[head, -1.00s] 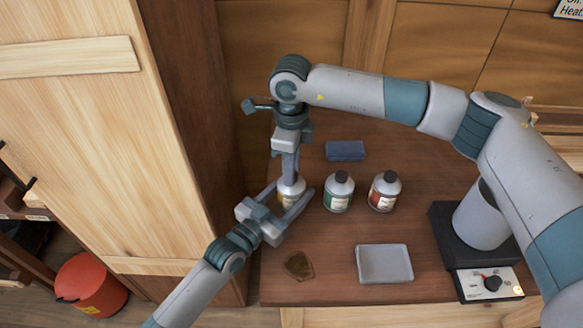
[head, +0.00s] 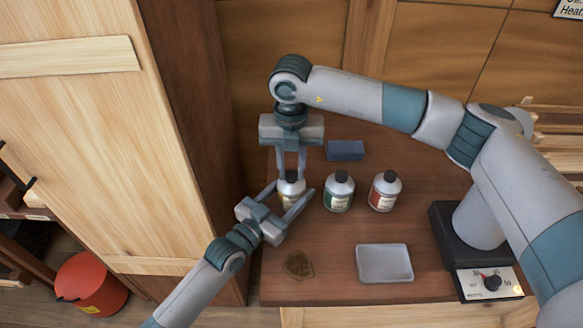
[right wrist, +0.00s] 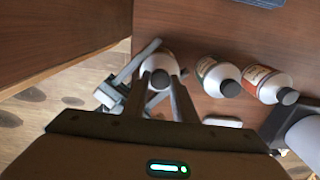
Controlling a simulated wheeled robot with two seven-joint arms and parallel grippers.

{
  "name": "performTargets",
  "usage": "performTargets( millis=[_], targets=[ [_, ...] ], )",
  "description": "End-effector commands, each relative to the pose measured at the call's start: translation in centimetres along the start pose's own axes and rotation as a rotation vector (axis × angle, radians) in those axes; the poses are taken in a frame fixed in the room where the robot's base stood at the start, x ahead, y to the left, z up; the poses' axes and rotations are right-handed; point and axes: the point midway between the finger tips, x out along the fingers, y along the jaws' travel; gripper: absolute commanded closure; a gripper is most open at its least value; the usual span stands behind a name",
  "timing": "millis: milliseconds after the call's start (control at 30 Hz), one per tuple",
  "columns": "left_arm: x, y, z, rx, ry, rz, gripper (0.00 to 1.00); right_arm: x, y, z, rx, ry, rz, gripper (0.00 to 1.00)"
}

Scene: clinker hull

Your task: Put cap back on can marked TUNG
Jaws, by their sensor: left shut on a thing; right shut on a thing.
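A white can with a yellowish label (head: 289,199) stands at the left of the bench; I cannot read its lettering. My left gripper (head: 290,193) is shut around its body from the front left. A dark cap (head: 291,176) is at the can's top, also visible in the right wrist view (right wrist: 160,79). My right gripper (head: 291,179) points down from above, shut on the cap. The cap looks level on the can's neck, but I cannot tell whether it is screwed tight. The fingers hide part of the cap and label.
A green-labelled can (head: 338,194) and a red-labelled can (head: 384,192), both dark-capped, stand close to the right. A wooden cabinet (head: 120,150) rises at left.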

Motion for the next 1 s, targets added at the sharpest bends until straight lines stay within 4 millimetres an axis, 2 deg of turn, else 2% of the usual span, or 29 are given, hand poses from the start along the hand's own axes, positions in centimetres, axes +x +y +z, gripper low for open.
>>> performTargets(
  millis=[33,100,467,800,1000],
  targets=[
    [0.0,0.1,0.0,0.0,-0.001,0.001,1.0,0.0,0.0,0.1,0.0,-0.002,0.001,0.68],
    [0.0,0.1,0.0,0.0,-0.001,0.001,1.0,0.0,0.0,0.1,-0.001,-0.002,0.001,0.56],
    [0.0,0.1,0.0,0.0,-0.001,0.001,1.0,-0.4,0.0,0.0,-0.003,-0.001,0.0,0.56],
    [0.0,0.1,0.1,0.0,-0.001,0.001,1.0,-3.8,0.0,0.0,-0.005,-0.002,0.001,0.56],
    [0.0,0.1,0.1,0.0,-0.001,0.001,1.0,-4.5,0.0,0.0,-0.004,-0.001,0.0,0.56]
  ],
)
